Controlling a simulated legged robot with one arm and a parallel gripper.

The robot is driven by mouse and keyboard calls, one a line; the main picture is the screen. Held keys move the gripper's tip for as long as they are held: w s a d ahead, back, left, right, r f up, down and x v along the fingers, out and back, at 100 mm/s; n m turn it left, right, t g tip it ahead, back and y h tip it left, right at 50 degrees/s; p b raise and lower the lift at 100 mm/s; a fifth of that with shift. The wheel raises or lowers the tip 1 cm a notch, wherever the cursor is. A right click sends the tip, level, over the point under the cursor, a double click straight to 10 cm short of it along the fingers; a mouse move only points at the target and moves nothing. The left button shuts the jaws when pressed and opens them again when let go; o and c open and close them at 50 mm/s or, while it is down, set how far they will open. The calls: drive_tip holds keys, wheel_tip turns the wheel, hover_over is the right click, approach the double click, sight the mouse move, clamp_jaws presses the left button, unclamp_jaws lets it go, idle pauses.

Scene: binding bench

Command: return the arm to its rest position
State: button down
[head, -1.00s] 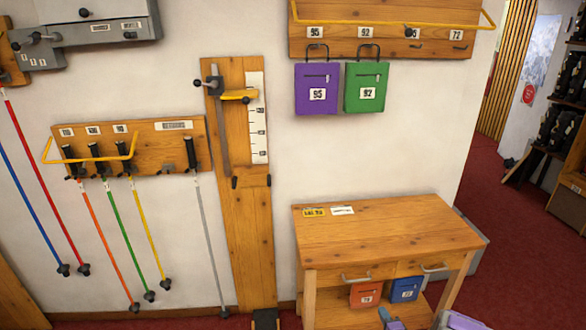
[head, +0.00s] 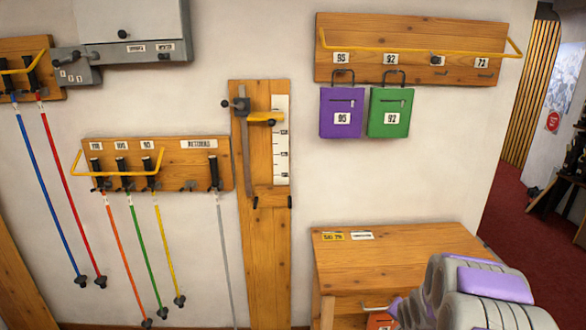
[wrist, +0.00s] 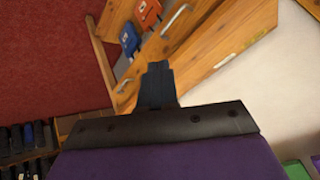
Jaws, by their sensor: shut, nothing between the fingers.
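My arm (head: 475,295), grey with purple panels, reaches into the lower right of the head view, in front of the wooden bench (head: 385,250). My gripper (wrist: 157,82) shows in the wrist view as narrow dark fingers, shut and empty, beyond a black plate and a purple housing. It points towards the bench, whose wood (wrist: 220,50) fills the upper right of that view. In the head view the fingers cannot be made out.
Purple (head: 341,112) and green (head: 390,112) tags hang from the wall rack (head: 415,30). Ski poles hang from the left rack (head: 205,150). A measuring board (head: 262,230) stands between. Blue (wrist: 129,40) and red (wrist: 148,14) tags show at the bench.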

drive_tip(key=s+a+r+n+g, duration=0.3)
drive_tip(key=s+a+r, duration=0.2)
drive_tip(key=s, duration=0.9)
drive_tip(key=s+a+r+n+g+y, duration=0.1)
drive_tip(key=s+a+r+n+g, duration=0.2)
drive_tip(key=s, duration=1.2)
drive_tip(key=s+a+r+n+g, duration=0.2)
drive_tip(key=s+a+r, duration=0.6)
drive_tip(key=s, duration=0.6)
drive_tip(key=shift+s+a+r+n+g, duration=0.25)
drive_tip(key=shift+a+r+n+g, duration=0.15)
drive_tip(key=shift+r+g, duration=0.35)
